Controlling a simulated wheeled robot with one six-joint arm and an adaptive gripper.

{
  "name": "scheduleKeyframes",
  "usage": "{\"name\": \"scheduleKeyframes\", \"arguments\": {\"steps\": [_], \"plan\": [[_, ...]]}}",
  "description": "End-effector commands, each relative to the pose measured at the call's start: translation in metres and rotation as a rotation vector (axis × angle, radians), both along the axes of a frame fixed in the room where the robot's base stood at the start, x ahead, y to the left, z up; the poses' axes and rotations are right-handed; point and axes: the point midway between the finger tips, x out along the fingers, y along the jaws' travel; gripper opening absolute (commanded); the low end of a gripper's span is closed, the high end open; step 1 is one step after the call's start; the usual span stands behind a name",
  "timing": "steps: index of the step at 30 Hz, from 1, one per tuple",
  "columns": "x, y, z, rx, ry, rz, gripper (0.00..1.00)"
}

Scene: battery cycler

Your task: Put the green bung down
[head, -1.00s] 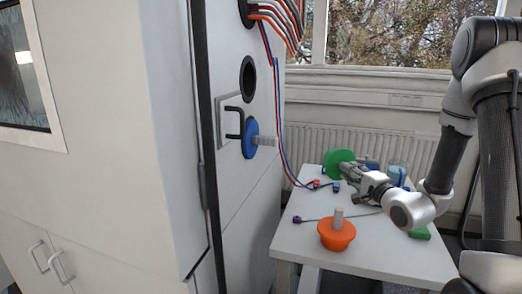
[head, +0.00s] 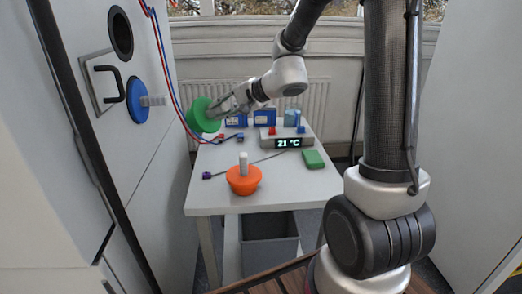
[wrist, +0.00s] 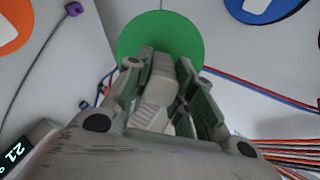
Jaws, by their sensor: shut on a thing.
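The green bung (head: 202,115) is a round green disc with a pale grip. My gripper (head: 222,108) is shut on its grip and holds it above the far left part of the white table (head: 300,188). In the wrist view the bung's green disc (wrist: 160,32) lies beyond the fingers of my gripper (wrist: 160,75), which are closed around the pale grip. The disc is tilted, and its far face is hidden.
An orange bung (head: 243,181) stands on the table's front left. A display unit (head: 287,142), a green block (head: 313,159), blue boxes (head: 264,116) and cables occupy the back. A blue bung (head: 138,101) and open port (head: 121,33) are on the cabinet at left. The table's front right is clear.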

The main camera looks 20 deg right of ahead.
Motion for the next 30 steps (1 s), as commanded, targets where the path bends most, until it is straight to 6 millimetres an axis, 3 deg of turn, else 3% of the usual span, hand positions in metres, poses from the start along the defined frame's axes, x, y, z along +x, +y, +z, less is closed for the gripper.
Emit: {"name": "scheduleKeyframes", "arguments": {"steps": [3,8,11,14,17,21,25,30], "plan": [[-0.023,0.024,0.003,-0.054,0.043,0.186,0.00],[-0.066,0.043,-0.006,-0.152,0.102,0.489,0.00],[-0.096,0.044,-0.019,-0.235,0.124,0.709,0.00],[-0.124,0.032,-0.035,-0.329,0.127,0.932,0.00],[-0.145,0.007,-0.050,-0.430,0.112,1.143,0.00],[-0.161,-0.044,-0.067,-0.574,0.064,1.401,0.00],[-0.161,-0.101,-0.073,-0.707,-0.002,1.595,0.00],[-0.145,-0.176,-0.068,-0.880,-0.108,1.783,0.00]]}}
